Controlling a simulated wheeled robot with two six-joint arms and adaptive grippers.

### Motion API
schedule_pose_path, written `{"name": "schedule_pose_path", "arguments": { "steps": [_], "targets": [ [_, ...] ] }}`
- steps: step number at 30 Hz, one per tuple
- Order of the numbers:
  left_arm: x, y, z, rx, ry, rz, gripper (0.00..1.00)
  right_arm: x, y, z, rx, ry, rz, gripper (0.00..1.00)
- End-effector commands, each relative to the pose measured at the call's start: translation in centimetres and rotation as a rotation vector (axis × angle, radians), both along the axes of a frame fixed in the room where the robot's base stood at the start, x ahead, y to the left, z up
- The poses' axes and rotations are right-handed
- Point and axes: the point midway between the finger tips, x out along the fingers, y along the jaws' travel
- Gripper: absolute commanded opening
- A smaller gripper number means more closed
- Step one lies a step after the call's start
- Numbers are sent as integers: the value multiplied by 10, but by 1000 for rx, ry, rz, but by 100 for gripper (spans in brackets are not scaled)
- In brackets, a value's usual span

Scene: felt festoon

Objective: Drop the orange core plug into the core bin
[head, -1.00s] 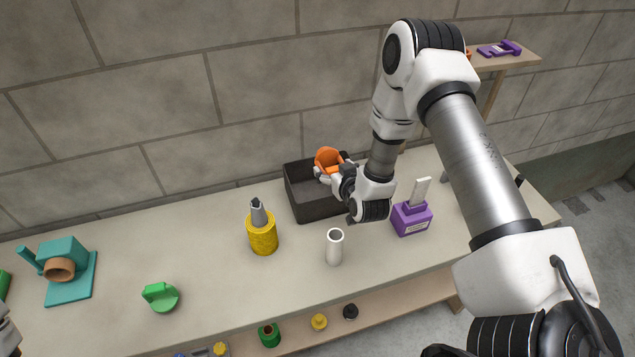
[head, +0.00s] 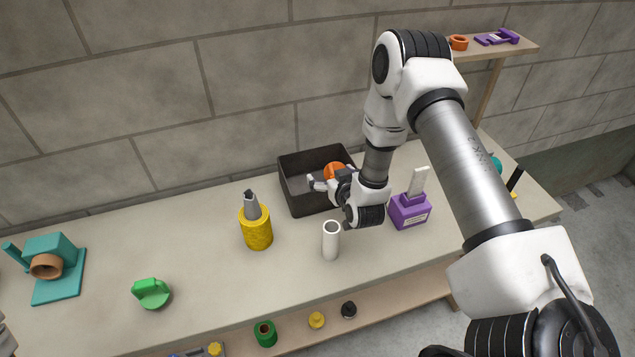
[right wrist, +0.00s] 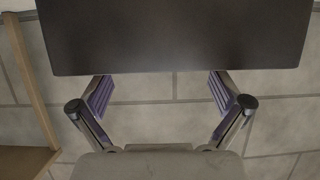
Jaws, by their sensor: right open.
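The orange core plug (head: 334,171) is inside the dark core bin (head: 300,205), toward its right side, partly hidden behind my right gripper (head: 321,184). My right gripper is open and just above the bin, apart from the plug as far as I can tell. In the right wrist view its two fingers (right wrist: 161,80) stand wide apart with nothing seen between them. A dark panel, seemingly the bin (right wrist: 175,35), hides the fingertips there. The plug does not show in that view.
A white tube (head: 331,242) and a yellow spool with a grey nozzle (head: 256,232) stand in front of the bin. A purple block (head: 409,211) is to its right. Green (head: 151,293) and teal (head: 57,270) pieces sit at the left. A wall runs behind.

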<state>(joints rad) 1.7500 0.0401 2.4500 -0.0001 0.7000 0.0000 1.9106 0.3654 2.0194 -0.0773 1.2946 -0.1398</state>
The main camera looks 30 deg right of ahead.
Motion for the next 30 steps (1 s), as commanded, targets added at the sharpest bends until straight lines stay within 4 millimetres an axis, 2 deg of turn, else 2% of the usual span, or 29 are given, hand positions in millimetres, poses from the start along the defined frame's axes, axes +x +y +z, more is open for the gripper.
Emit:
{"name": "schedule_pose_path", "arguments": {
  "steps": [5,15,18,22,30],
  "targets": [
    [0,0,0,0,0,0,54,-11,2,4,2,3,-1,100],
    [0,0,0,0,0,0,54,-84,18,35,3,3,-2,100],
    [0,0,0,0,0,0,54,-99,21,41,3,4,-1,100],
    [0,0,0,0,0,0,54,-106,23,45,1,2,0,100],
    [0,0,0,0,0,0,54,-106,23,45,0,1,0,100]
  ]
}}
